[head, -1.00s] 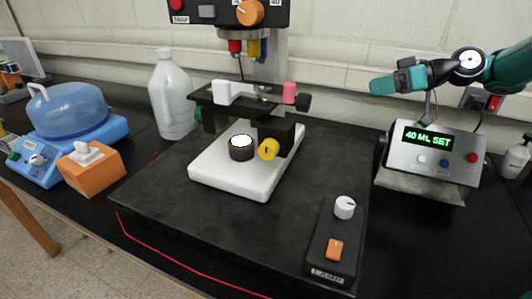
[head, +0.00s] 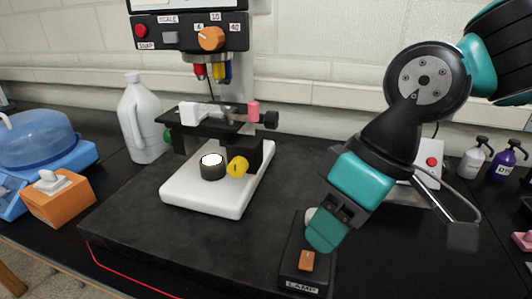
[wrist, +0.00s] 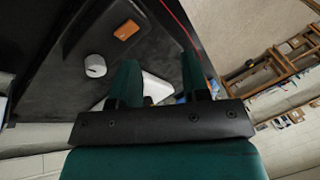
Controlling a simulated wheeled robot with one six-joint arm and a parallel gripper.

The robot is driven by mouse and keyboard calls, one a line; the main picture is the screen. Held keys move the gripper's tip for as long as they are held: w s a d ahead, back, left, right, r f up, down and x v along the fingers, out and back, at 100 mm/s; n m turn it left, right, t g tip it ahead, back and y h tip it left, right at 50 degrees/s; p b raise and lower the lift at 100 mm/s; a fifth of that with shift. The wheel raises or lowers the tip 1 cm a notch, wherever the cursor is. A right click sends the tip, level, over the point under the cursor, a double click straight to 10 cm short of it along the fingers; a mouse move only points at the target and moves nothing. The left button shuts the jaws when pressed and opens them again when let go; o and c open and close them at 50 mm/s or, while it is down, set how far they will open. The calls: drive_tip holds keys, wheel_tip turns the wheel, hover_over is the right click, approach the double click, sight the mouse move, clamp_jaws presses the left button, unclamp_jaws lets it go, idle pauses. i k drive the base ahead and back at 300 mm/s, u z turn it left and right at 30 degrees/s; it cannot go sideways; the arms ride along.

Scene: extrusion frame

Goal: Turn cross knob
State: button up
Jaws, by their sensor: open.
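The lamp box has an orange switch (head: 306,261). A microscope with a white base (head: 205,205) and yellow knob (head: 237,167) stands mid-bench. A white jug (head: 139,122) and a blue-domed device (head: 42,145) are at the left. Pump bottles (head: 474,159) stand right.

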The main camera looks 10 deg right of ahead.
sight(237, 168)
drive_tip(key=k, duration=0.45)
drive_tip(key=z, duration=3.3)
drive_tip(key=k, duration=2.7)
drive_tip(key=u, duration=1.75)
